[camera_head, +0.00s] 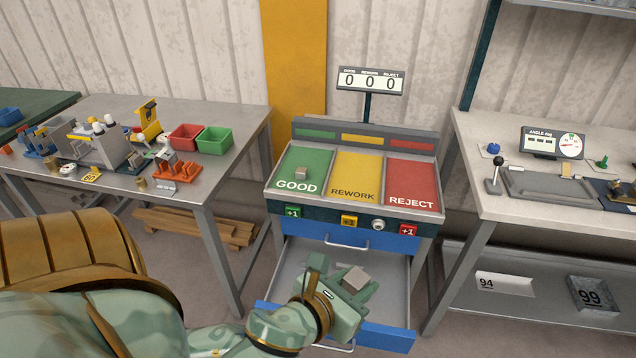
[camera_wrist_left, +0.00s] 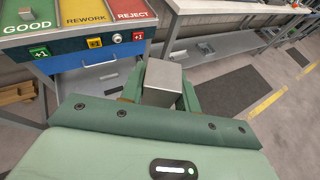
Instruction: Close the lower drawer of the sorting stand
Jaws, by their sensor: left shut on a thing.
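The sorting stand (camera_head: 290,214) has green GOOD, yellow REWORK and red REJECT fields on top. Its lower drawer (camera_head: 388,339) is pulled out, with a blue front and a grey interior. The blue upper drawer (camera_head: 385,248) above it is shut. My left gripper (camera_head: 354,286) is over the open drawer, near its front, and hides part of it. It is shut on a grey block (camera_head: 355,277), which also shows between the fingers in the left wrist view (camera_wrist_left: 161,82). My right gripper is not in view.
A small grey block (camera_head: 302,172) lies on the GOOD field. A workbench (camera_head: 222,170) with red and green bins stands at left. A pale bench (camera_head: 500,222) with a gauge and a lower shelf stands close at right. Wooden planks lie under the left bench.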

